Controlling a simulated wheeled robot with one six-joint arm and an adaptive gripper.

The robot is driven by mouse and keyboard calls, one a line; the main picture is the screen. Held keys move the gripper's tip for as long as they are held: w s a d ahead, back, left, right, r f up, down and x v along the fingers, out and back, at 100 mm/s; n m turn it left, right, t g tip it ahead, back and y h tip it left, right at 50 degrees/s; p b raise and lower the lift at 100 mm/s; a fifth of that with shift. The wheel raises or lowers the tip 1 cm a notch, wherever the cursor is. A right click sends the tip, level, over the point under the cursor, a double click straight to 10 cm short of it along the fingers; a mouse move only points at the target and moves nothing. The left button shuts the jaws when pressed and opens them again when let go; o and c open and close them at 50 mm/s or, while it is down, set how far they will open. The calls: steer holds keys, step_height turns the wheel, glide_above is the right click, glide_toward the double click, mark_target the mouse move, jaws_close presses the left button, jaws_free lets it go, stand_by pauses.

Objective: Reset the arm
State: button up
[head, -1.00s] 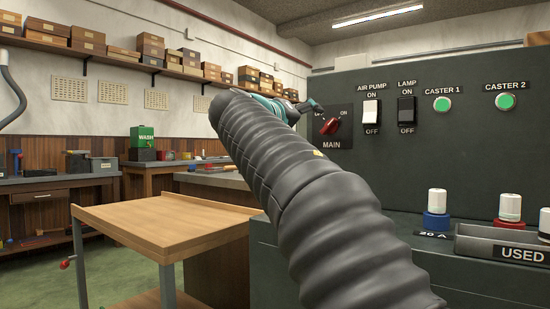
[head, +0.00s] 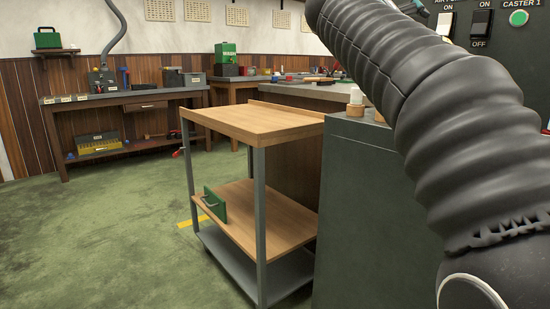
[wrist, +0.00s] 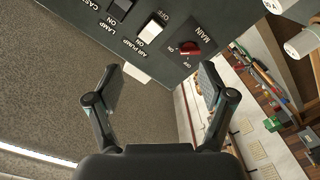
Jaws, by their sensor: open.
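My gripper (wrist: 162,84) is open and empty in the wrist view, its two fingers spread wide apart. Beyond the fingers is the dark control panel (wrist: 95,42), seen rotated, with a red MAIN switch (wrist: 188,48), a white AIR PUMP switch (wrist: 153,29) and a dark LAMP switch (wrist: 122,5). The fingers appear apart from the switches. In the head view my grey sleeved arm reaches up along the right side, and its far end is mostly hidden or cut off at the top edge.
A workbench (head: 130,97) lines the back wall. The green floor (head: 110,235) at left is clear.

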steer(key=s+a+f+g+y+p, duration=0.2)
steer(key=s+a+f+y, duration=0.1)
steer(key=s+f, duration=0.7)
steer(key=s+a+f+n+g+y+p, duration=0.1)
steer(key=s+a+f+y+p, duration=0.2)
steer(key=f, duration=1.4)
steer(key=s+a+f+g+y+p, duration=0.2)
steer(key=s+f+y, duration=0.5)
steer(key=s+f, duration=0.6)
steer(key=s+a+p, duration=0.1)
steer(key=s, duration=0.2)
steer(key=shift+s+a+f+g+y, duration=0.3)
steer(key=shift+s+f+y, duration=0.05)
steer(key=shift+f+y, duration=0.05)
